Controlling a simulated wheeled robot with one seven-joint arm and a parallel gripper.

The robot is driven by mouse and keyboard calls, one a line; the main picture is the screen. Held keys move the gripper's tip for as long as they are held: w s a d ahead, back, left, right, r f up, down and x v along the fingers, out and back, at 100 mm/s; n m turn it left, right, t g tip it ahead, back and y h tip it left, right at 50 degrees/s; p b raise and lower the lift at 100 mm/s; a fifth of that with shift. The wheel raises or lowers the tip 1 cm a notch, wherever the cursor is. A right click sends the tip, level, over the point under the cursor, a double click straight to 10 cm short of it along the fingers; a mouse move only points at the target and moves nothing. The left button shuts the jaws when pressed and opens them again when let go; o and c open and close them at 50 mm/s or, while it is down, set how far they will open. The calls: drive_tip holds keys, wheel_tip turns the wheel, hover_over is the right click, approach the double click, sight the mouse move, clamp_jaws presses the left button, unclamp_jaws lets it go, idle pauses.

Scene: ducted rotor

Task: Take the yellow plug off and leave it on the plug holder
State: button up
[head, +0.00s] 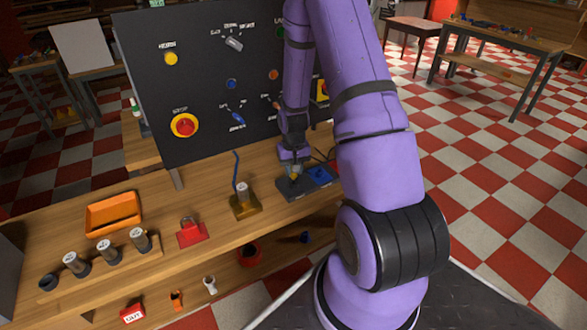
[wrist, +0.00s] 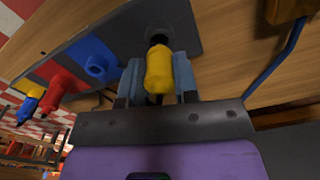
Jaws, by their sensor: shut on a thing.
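In the wrist view, my gripper (wrist: 158,82) is shut on the yellow plug (wrist: 159,68), with a finger on each side. The plug's black end faces a grey fitting on a dark grey plate (wrist: 187,38). I cannot tell whether it is seated there. A little yellow also shows in the head view (head: 295,177). To the left in the wrist view are a blue piece (wrist: 97,66), a red one (wrist: 62,84) and another yellow one (wrist: 30,90). I cannot tell which part is the plug holder.
A red padlock-like piece (head: 192,233), an orange tray (head: 113,212) and several cylinders are further left. Bare wood (head: 215,190) lies between.

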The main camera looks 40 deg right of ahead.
drive_tip(key=shift+f, duration=1.1)
drive_tip(key=o, duration=1)
wheel_tip(320, 180, up, 11)
drive_tip(key=shift+f, duration=0.1)
